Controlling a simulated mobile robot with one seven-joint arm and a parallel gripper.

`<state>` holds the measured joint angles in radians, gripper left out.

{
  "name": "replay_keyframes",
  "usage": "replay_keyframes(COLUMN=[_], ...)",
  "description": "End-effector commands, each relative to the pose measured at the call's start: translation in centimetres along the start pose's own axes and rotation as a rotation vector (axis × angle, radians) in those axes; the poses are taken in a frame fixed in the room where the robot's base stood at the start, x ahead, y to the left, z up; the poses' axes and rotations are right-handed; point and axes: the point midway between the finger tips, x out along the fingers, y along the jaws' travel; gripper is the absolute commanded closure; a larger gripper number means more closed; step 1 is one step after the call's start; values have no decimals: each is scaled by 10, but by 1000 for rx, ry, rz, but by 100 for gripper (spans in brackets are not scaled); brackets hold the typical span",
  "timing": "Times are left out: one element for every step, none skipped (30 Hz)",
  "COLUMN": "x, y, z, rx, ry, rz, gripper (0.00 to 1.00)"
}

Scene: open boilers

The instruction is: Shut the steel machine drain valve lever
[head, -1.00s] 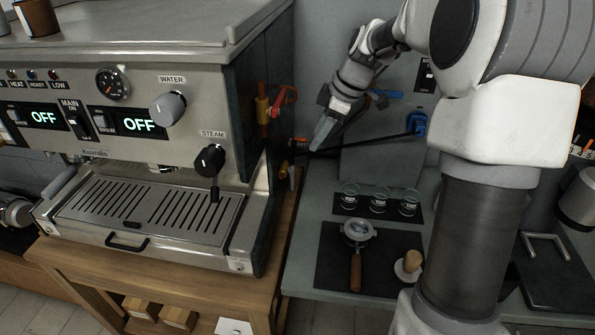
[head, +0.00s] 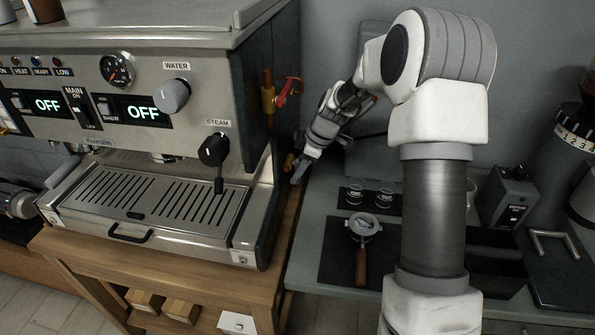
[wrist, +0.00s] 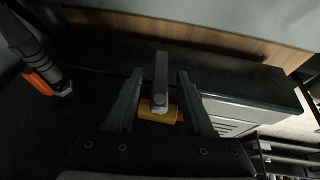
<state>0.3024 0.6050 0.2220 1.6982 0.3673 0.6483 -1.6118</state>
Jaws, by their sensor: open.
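The steel espresso machine (head: 150,140) stands at left in the head view. Low at its right side a small brass drain valve (head: 289,161) shows beside my gripper (head: 299,171). In the wrist view the valve's yellow body (wrist: 160,111) and its straight grey lever (wrist: 161,75) lie between the two fingers of my gripper (wrist: 160,74). The fingers are open, one on each side of the lever, with visible gaps. I cannot tell how far the lever is turned. The lever is too small to make out in the head view.
A red-handled valve (head: 288,90) sits higher on the machine's side. The machine stands on a wooden table (head: 180,270). On the grey counter at right are glasses (head: 383,196), a portafilter (head: 362,235) and a black box (head: 495,262).

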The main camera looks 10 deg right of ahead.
Motion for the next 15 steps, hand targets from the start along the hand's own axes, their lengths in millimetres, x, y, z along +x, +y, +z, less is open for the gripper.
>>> replay_keyframes(x=[4, 5, 6, 7, 7, 8, 8, 7, 7, 7, 7, 7, 7, 7, 7], y=[0, 0, 0, 0, 0, 0, 0, 0, 0, 0, 0, 0, 0, 0, 0], z=[0, 0, 0, 0, 0, 0, 0, 0, 0, 0, 0, 0, 0, 0, 0], rx=[0, 0, 0, 0, 0, 0, 0, 0, 0, 0, 0, 0, 0, 0, 0], ry=[0, 0, 0, 0, 0, 0, 0, 0, 0, 0, 0, 0, 0, 0, 0], rz=[-1, 0, 0, 0, 0, 0, 0, 0, 0, 1, 0, 0, 0, 0, 0], gripper=[48, 48, 48, 48, 48, 48, 48, 48, 48, 48, 48, 51, 56, 62, 69])
